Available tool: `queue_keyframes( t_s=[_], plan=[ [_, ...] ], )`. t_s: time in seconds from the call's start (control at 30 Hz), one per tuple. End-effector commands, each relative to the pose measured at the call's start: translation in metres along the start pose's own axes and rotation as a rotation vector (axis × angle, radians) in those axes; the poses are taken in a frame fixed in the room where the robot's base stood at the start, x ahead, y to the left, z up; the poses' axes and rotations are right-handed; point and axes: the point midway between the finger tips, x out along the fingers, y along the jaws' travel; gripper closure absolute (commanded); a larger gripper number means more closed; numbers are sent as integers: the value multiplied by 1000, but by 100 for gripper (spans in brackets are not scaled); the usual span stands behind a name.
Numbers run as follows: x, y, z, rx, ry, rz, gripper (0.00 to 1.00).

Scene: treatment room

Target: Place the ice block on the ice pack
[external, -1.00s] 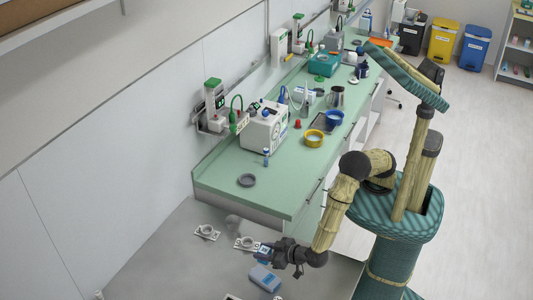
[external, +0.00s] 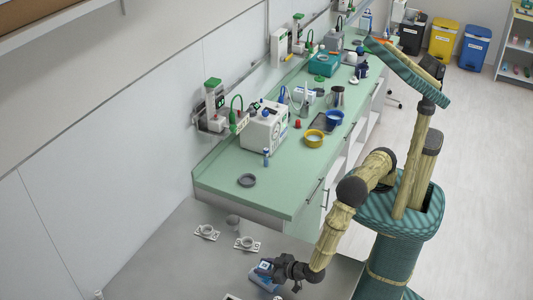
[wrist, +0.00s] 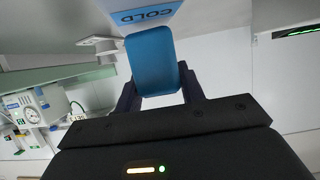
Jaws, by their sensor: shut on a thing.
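My gripper (external: 274,267) is shut on the ice block (wrist: 153,68), a blue block with rounded edges that sits between the two fingers. I cannot tell whether block and pack touch.
Two pale ring-shaped fittings (external: 247,244) stand on the grey table (external: 165,262) left of my gripper. The green counter (external: 222,178) with a grey ring (external: 247,181) and a white device (external: 264,130) lies behind. The grey table's left part is clear.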

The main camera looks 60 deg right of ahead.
Motion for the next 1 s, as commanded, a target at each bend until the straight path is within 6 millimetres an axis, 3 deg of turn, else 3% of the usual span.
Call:
queue_keyframes(
  t_s=[0.47,0.5,0.6,1.0],
  plan=[
    [4,0,11,1,0,-1,85],
    [4,0,10,1,0,-1,55],
    [4,0,10,1,0,-1,39],
    [-1,-1,8,1,-1,-2,39]
  ],
)
